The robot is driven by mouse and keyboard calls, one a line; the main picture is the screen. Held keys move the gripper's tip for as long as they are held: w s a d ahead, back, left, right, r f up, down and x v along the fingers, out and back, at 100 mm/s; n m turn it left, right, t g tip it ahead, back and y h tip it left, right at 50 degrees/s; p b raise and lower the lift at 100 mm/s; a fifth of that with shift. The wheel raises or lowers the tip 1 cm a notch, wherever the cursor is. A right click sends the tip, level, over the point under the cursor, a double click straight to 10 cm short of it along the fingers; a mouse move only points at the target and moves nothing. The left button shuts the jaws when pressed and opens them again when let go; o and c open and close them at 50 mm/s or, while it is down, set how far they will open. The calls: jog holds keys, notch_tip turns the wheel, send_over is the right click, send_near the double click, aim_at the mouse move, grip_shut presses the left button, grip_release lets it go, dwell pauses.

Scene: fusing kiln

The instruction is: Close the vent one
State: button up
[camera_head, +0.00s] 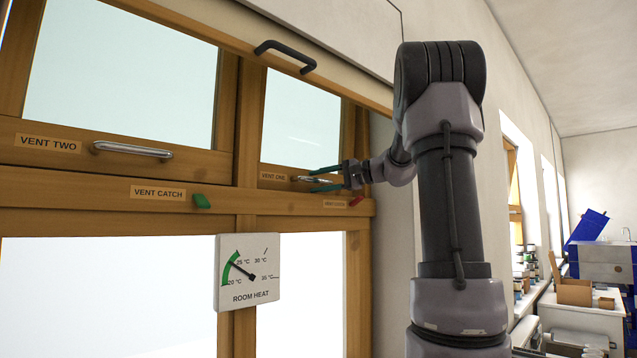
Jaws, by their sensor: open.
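Vent one (301,116) is the small wooden-framed window at the upper middle, labelled "VENT ONE" (273,176). It looks flush with its frame, but I cannot tell if it is fully shut. Its metal bar handle (306,180) is at the lower rail. My gripper (326,180) is at this handle with its green-tipped fingers open, one above and one below the bar. I cannot tell whether they touch it. A red vent catch (356,202) sits just below, beside a "VENT CATCH" label (335,204).
Vent two (120,70) with its handle (133,150) and a green catch (202,201) is to the left. A dark handle (285,55) is above. A room heat dial (248,272) hangs below. A cluttered bench (580,310) stands far right.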

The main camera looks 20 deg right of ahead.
jog(key=shift+w+a, duration=0.1)
grip_shut()
dwell(1.4)
